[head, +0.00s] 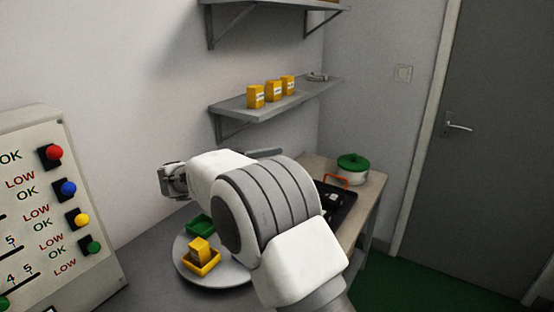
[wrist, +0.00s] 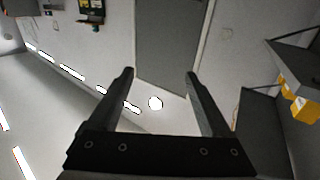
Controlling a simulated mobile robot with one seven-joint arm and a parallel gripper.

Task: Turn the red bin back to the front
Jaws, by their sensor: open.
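A round grey turntable (head: 215,276) lies on the counter in the head view, partly covered by my arm. A yellow bin (head: 201,263) with a yellow box in it stands at its front left. A green bin (head: 200,225) stands behind it. No red bin shows in either view; the right part of the turntable is hidden by my arm. My gripper (head: 172,181) is raised behind the turntable, near the wall, away from the bins. In the wrist view, my gripper (wrist: 160,74) is open with nothing between its fingers.
A panel with coloured buttons (head: 50,210) stands at the left. A shelf (head: 270,107) with yellow boxes is on the wall above my arm. A green-lidded pot (head: 351,168) and a black stove top (head: 338,203) are at the right. A grey door (head: 490,150) is farther right.

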